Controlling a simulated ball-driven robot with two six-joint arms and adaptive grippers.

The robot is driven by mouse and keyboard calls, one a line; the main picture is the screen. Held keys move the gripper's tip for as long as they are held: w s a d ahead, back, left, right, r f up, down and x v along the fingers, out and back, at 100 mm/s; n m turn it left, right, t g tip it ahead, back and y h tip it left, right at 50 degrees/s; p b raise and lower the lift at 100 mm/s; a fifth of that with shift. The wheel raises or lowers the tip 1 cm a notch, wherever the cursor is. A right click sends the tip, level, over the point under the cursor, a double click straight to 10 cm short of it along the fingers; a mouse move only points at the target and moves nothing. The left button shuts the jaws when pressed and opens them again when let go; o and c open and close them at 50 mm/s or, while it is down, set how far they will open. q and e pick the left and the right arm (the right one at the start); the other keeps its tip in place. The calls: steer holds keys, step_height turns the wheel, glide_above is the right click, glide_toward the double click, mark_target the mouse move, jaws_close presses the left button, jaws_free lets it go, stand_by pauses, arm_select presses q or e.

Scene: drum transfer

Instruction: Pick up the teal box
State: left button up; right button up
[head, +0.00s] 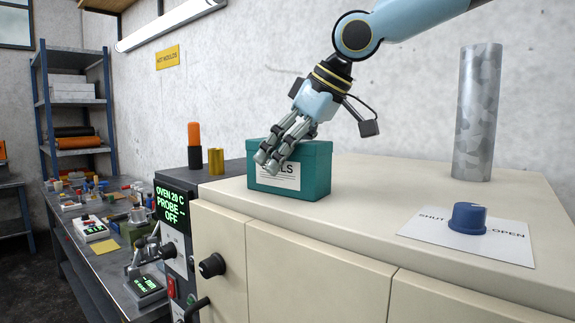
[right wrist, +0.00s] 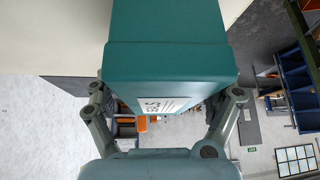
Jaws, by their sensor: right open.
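The teal box (head: 318,172) stands upright on top of the cream cabinet, with a lid and a white label on its front. The label is partly hidden behind my right gripper (head: 268,162), which comes down from above over the left part of the box. In the right wrist view the teal box (right wrist: 170,65) fills the upper middle. The open fingers of the right gripper (right wrist: 167,92) show to either side of it; I cannot tell whether they touch it. My left gripper is not in view.
The cream cabinet top (head: 370,190) is clear right of the box. A tall mottled grey cylinder (head: 479,112) and a blue knob (head: 467,217) on a white plate stand farther right. A brass cylinder (head: 216,161) and an orange-and-black one (head: 194,146) stand left of the box.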

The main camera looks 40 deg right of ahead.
steer(key=shift+s, duration=0.1)
steer(key=c, duration=1.6)
steer(key=shift+r, duration=0.1)
